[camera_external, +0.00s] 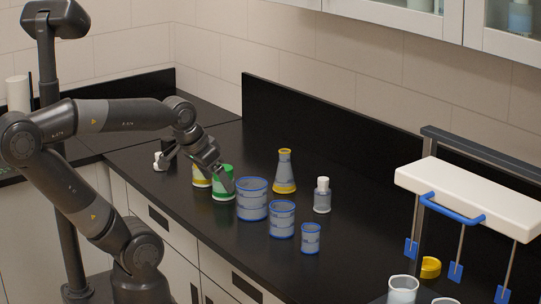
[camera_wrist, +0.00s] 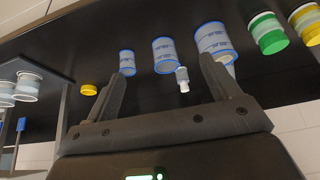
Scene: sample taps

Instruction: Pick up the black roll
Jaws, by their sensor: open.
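I cannot make out a black roll in either view; a dark one could be lost against the black counter (camera_external: 365,245) or hidden behind my arm. My gripper (camera_external: 199,170) is open over the left part of the counter, near a green-banded container (camera_external: 223,188) and a yellow-banded one (camera_external: 201,180). In the wrist view, my gripper's two fingers (camera_wrist: 162,68) are spread with nothing held between them. Blue-rimmed grey containers appear beyond the fingers.
Several blue-rimmed containers (camera_external: 252,198), a yellow-collared flask (camera_external: 284,175) and a white-capped bottle (camera_external: 322,197) stand mid-counter. A white rack (camera_external: 470,195), yellow ring (camera_external: 430,267) and clear beakers (camera_external: 402,290) are at right. A small white item (camera_external: 160,161) is at left.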

